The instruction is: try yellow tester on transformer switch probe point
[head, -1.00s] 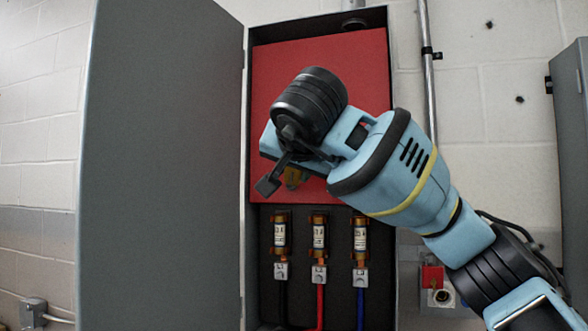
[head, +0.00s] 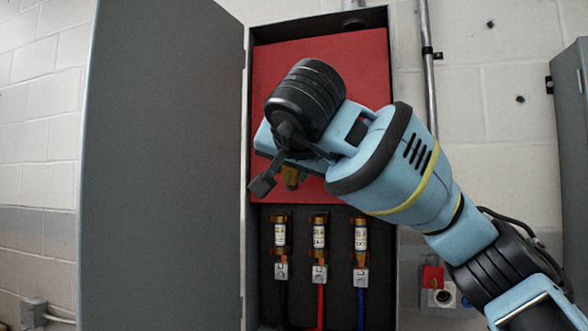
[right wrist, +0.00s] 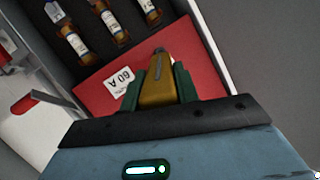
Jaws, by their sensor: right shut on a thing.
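My right gripper (head: 284,172) is in front of the open grey switch box, near the left part of its red panel (head: 300,75). It is shut on the yellow tester (head: 290,177), most of which my wrist and fingers hide in the head view. In the right wrist view the tester (right wrist: 157,88) sits between the two dark green fingers, its narrow tip pointing toward the fuses. The red panel (right wrist: 205,60) lies behind it with a "60 A" label (right wrist: 120,82). Whether the tester touches anything cannot be told. My left gripper is out of view.
Three fuses (head: 319,236) stand below the panel, with black, red and blue cables under them. The grey door (head: 160,170) stands open at the left. A red part (head: 432,276) is at the box's lower right. A conduit (head: 428,70) runs up the wall.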

